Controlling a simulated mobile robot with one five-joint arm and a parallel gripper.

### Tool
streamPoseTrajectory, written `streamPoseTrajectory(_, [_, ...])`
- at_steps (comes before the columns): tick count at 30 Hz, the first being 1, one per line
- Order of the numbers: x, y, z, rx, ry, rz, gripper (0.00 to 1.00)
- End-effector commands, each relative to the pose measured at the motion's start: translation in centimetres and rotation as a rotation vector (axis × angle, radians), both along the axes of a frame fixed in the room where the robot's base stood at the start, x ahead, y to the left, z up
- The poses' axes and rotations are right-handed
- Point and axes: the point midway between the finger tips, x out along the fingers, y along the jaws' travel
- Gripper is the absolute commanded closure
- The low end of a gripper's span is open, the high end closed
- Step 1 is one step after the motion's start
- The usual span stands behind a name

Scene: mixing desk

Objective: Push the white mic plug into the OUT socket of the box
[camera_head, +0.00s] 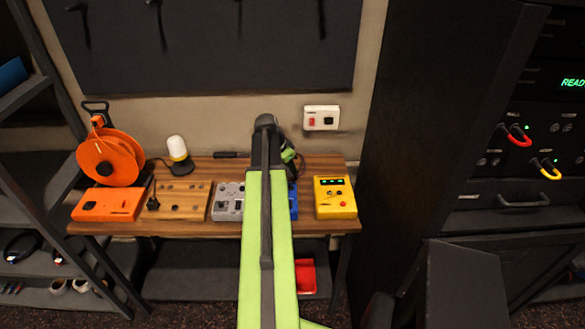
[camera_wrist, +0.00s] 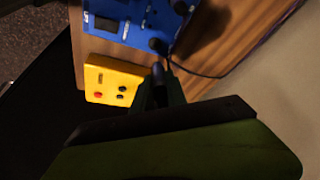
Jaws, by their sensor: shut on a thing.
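The blue box (camera_wrist: 125,18) lies on the wooden desk in the upper part of the wrist view. In the head view only a strip of the blue box (camera_head: 293,201) shows beside my arm. My gripper (camera_wrist: 160,74) is at the blue box's near edge, shut on a small plug (camera_wrist: 158,47) that looks dark here. A thin cable runs from near the fingertips to the right. My fingers hide part of the plug, and I cannot tell whether it touches a socket. The OUT label cannot be read.
A yellow box (camera_head: 335,198) stands to the right of the blue box. A grey box (camera_head: 228,201), a wooden block (camera_head: 176,201), an orange box (camera_head: 107,204) and an orange reel (camera_head: 110,157) stand to the left. A dark rack (camera_head: 400,130) rises at the right.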

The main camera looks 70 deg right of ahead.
Motion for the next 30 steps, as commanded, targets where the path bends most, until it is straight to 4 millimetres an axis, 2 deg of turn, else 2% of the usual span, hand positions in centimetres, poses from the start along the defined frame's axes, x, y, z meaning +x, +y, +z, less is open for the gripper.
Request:
streamPoseTrajectory(8, [0.0, 0.0, -1.4, 0.000, 0.000, 0.000, 1.00])
streamPoseTrajectory(21, [0.0, 0.0, -5.6, 0.000, 0.000, 0.000, 1.00])
streamPoseTrajectory(30, [0.0, 0.0, -5.8, 0.000, 0.000, 0.000, 1.00])
